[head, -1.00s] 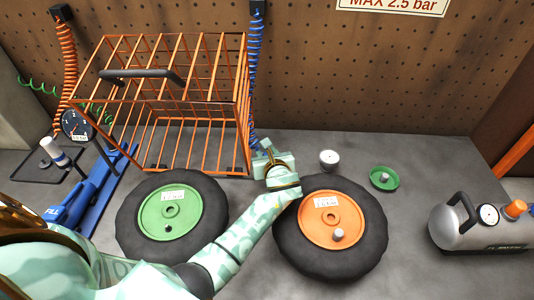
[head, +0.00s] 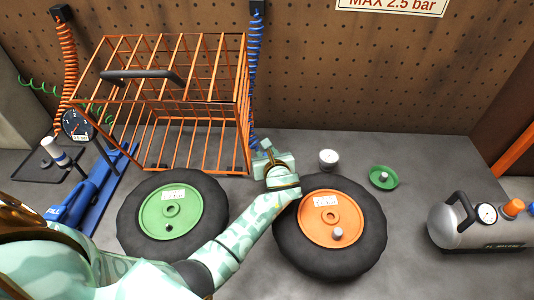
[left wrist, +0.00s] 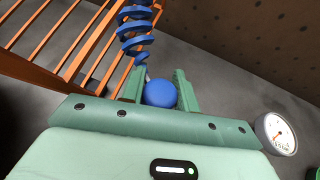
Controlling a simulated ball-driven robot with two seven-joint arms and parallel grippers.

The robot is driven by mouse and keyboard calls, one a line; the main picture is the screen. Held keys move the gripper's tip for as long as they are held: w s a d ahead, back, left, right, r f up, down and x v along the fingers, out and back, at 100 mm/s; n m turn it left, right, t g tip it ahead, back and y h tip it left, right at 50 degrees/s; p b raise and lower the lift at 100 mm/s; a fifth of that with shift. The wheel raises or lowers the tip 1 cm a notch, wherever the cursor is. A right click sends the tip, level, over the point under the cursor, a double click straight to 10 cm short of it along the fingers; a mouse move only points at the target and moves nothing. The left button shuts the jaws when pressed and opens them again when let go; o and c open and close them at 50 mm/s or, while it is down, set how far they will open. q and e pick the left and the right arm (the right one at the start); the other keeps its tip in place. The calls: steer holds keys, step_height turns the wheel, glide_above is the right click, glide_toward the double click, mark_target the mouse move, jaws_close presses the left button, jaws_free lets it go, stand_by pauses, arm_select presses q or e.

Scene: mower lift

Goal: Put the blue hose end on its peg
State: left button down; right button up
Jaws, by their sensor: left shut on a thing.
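The blue coiled hose (head: 256,60) hangs from a black mount on the pegboard, beside the orange cage's right side. Its lower coils also show in the left wrist view (left wrist: 133,35), running down to a round blue hose end (left wrist: 160,93). My left gripper (head: 264,150) is over the bench at the cage's front right corner. In the left wrist view my left gripper (left wrist: 158,88) is shut on the blue hose end, one finger on each side. The lower part of the hose end is hidden by the gripper body. I cannot make out the blue hose's peg. My right gripper is not in view.
The orange wire cage (head: 175,90) stands left of my gripper. A green-hubbed wheel (head: 172,212) and an orange-hubbed wheel (head: 330,222) lie in front. A small white gauge (head: 328,160), a green dish (head: 384,178) and a silver tank (head: 470,222) are to the right. The bench's back right is clear.

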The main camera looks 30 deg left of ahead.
arm_select(q)
steer(key=shift+f+b, duration=0.3)
steer(key=shift+f, duration=0.25)
steer(key=c, duration=1.3)
jaws_free()
steer(key=shift+f, duration=0.1)
steer(key=shift+c, duration=0.2)
steer(key=shift+s, duration=0.1)
